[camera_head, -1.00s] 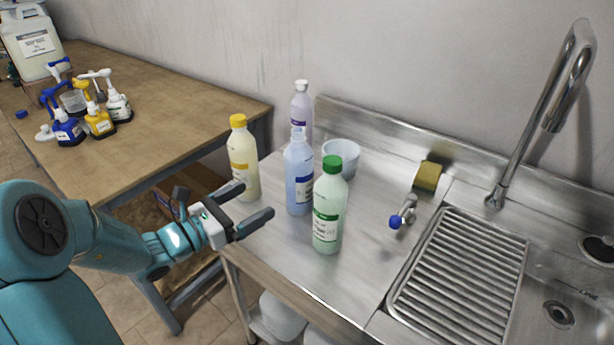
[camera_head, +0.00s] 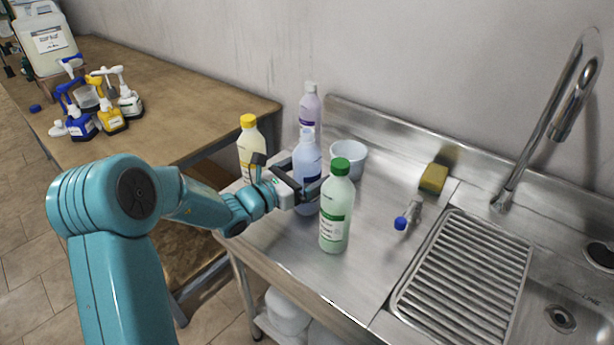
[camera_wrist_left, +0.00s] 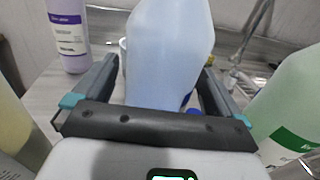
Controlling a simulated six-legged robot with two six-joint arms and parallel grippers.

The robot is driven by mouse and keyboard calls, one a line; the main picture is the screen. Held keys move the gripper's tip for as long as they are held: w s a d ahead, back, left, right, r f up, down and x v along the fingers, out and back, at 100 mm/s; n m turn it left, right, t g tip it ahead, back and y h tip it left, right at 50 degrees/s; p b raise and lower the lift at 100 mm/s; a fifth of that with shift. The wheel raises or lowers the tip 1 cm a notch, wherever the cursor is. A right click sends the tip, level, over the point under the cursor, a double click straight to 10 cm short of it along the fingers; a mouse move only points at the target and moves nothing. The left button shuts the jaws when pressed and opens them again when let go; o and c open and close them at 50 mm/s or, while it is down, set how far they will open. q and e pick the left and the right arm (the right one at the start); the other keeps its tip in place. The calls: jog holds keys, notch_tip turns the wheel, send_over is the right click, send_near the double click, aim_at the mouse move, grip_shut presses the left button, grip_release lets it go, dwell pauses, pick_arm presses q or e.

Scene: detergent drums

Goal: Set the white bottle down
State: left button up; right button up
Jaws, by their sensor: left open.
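My right gripper is out of view.
A green-capped bottle (camera_head: 335,215) stands close in front, a yellow-capped bottle (camera_head: 246,150) to the left, a lilac bottle (camera_head: 310,108) behind. Counter is clear in front.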

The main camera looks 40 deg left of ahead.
pick_arm(q)
jog(key=shift+x, duration=0.95)
jog(key=shift+s, duration=0.1)
jog(key=c, duration=1.4)
